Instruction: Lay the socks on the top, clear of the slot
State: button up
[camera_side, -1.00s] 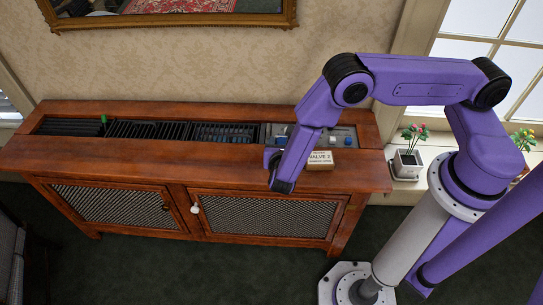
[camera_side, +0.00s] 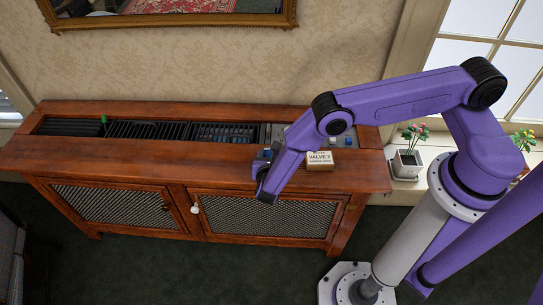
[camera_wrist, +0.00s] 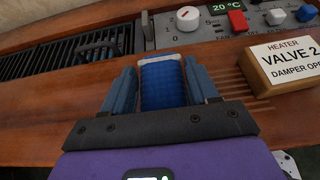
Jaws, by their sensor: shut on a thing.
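My gripper (camera_side: 262,172) is over the front part of the wooden top (camera_side: 190,153) of the heater cabinet, towards its right side. In the wrist view my gripper (camera_wrist: 163,88) has its two blue fingers on either side of a blue, ribbed bundle with a pale end, which looks like the socks (camera_wrist: 162,84). The gripper is shut on it. Wood shows around the bundle; I cannot tell whether it touches the top. The slot (camera_side: 150,130), with dark grille bars, runs along the back of the top. It also shows in the wrist view (camera_wrist: 65,58), left of and beyond the bundle.
A control panel (camera_wrist: 228,22) with knobs and a red switch lies beyond the gripper. A "VALVE 2" sign block (camera_side: 320,158) sits on the top just right of it. A small green thing (camera_side: 103,119) stands by the slot's left part. The front strip of wood is clear leftward.

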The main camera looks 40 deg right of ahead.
jog(key=shift+f, duration=0.1)
jog(key=o, duration=1)
jog(key=shift+o, duration=0.2)
jog(key=v, duration=1.2)
jog(key=shift+r, duration=0.25)
